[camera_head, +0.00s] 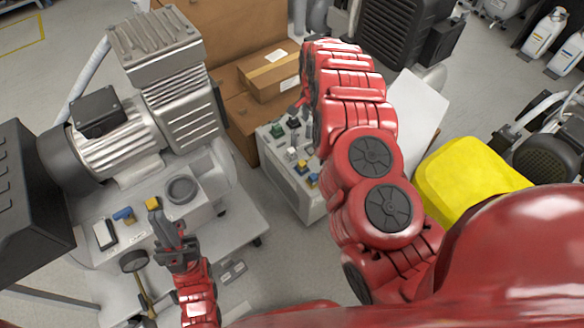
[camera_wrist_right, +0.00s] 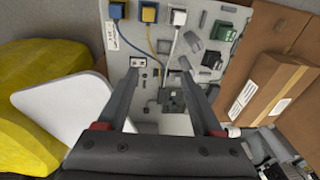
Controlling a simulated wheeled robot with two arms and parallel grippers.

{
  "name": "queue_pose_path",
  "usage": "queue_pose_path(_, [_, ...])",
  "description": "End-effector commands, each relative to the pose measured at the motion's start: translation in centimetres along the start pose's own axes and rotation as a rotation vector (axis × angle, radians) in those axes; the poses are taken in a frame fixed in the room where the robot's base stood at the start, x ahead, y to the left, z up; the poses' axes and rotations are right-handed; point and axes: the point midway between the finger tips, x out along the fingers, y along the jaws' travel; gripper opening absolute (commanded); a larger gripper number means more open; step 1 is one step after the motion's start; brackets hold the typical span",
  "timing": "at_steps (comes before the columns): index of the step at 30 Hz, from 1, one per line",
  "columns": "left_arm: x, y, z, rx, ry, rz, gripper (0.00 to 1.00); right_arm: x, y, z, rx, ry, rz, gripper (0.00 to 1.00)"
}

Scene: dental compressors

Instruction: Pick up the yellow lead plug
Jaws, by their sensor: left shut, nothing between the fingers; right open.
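The yellow lead plug (camera_wrist_right: 149,12) sits in a blue-based socket at the top of a grey panel in the right wrist view, with a yellow lead running down. In the head view it shows as a small yellow block (camera_head: 301,167) on the grey box. My right gripper (camera_wrist_right: 159,72) is open and empty over the panel, its fingertips lower in that view than the plug. In the head view my right arm mostly hides that gripper. My left gripper (camera_head: 160,218) is shut and empty, close to a yellow block (camera_head: 153,203) on the compressor at left.
Beside the yellow plug are a white plug (camera_wrist_right: 179,17) and a blue plug (camera_wrist_right: 119,10). A green connector (camera_wrist_right: 223,31) is to their right. Cardboard boxes (camera_head: 268,75) stand behind the grey box. A yellow object (camera_head: 462,172) and a white board (camera_head: 415,110) lie right of my right arm.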

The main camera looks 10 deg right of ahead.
Motion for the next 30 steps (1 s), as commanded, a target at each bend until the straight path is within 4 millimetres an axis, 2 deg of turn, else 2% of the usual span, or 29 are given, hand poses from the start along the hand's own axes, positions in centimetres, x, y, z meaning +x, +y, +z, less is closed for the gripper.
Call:
queue_pose_path(1, [-0.7, 0.0, 0.1, 0.000, 0.000, 0.000, 0.00, -0.2, 0.8, 1.3, 0.015, -0.039, 0.034, 0.68])
queue_pose_path(3, [-0.9, 0.1, 0.1, 0.000, 0.000, 0.000, 0.00, -0.9, 1.7, 2.5, 0.032, -0.075, 0.070, 0.68])
queue_pose_path(7, [-1.2, 0.1, 0.2, 0.000, 0.000, 0.000, 0.00, -0.5, 2.6, 3.4, 0.043, -0.102, 0.102, 0.68])
queue_pose_path(19, [-3.6, 0.2, 0.6, 0.000, 0.000, 0.000, 0.00, 8.7, 3.5, 4.3, 0.041, -0.099, 0.103, 0.68])
queue_pose_path(24, [-4.1, 0.2, 0.7, 0.000, 0.000, 0.000, 0.00, 10.6, 3.6, 4.4, 0.042, -0.098, 0.100, 0.68])
queue_pose_path(30, [-4.5, 0.2, 0.8, 0.000, 0.000, 0.000, 0.00, 11.6, 3.5, 4.7, 0.042, -0.098, 0.097, 0.68])
